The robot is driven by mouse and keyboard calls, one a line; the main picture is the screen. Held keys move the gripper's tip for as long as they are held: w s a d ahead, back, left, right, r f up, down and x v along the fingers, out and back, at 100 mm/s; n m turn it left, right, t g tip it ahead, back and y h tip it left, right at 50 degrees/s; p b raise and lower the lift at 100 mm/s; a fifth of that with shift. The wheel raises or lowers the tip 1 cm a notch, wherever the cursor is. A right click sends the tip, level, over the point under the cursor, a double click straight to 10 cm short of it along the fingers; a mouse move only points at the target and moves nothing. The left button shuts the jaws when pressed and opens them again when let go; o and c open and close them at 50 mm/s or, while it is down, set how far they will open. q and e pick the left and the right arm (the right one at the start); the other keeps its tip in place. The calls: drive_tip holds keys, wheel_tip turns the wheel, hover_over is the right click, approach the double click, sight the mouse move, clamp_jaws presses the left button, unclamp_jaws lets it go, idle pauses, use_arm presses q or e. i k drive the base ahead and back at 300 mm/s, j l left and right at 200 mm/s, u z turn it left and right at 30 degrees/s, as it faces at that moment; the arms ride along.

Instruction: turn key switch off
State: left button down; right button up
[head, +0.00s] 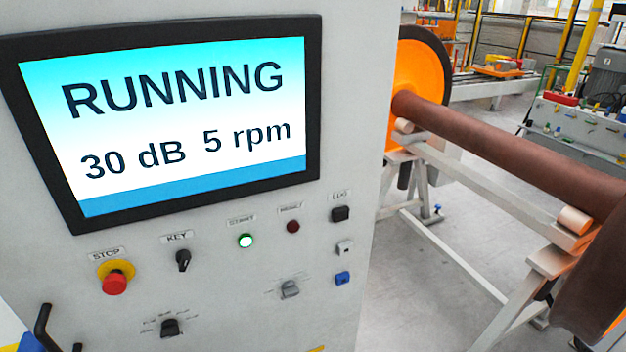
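The black key switch (182,260) sits on the grey control cabinet's front, under a small label reading KEY. Its handle looks roughly upright with a slight tilt. The screen (180,120) above it reads RUNNING, 30 dB and 5 rpm. Neither of my grippers shows in the head view, and nothing touches the key switch.
The red STOP button (116,282) is left of the key, the lit START button (246,241) right. Rotary knobs (170,328) (289,289) sit below. A black handle (44,328) is at lower left. Right of the cabinet, a brown axle (510,150) rests on a stand.

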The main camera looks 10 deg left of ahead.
sight(183, 257)
drive_tip(key=j+u, duration=0.1)
drive_tip(key=u, duration=0.3)
drive_tip(key=j+u, duration=0.1)
drive_tip(key=u, duration=0.25)
drive_tip(key=j+u, duration=0.1)
drive_tip(key=u, duration=0.3)
drive_tip(key=k, duration=0.15)
